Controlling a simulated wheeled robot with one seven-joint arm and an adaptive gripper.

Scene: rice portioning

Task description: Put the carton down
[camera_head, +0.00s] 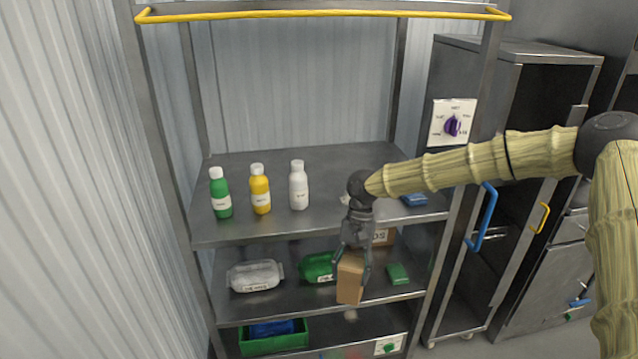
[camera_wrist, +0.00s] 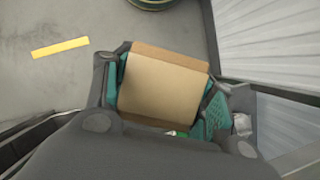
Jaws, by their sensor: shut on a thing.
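The brown carton (camera_head: 350,278) is held between the fingers of my gripper (camera_head: 352,262), which points down in front of the metal shelf rack. In the head view the carton shows against the middle shelf (camera_head: 290,300), slightly tilted. Whether it touches the shelf cannot be told. In the wrist view the carton (camera_wrist: 162,85) fills the space between the teal finger pads of my gripper (camera_wrist: 165,92). The floor shows beyond it there.
A clear bottle (camera_head: 255,275), a green bottle (camera_head: 316,267), a green block (camera_head: 398,274) and another box (camera_head: 384,237) are on the middle shelf. Green, yellow and white bottles (camera_head: 260,190) stand above. A green bin (camera_head: 274,342) sits below. A cabinet (camera_head: 510,90) stands at right.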

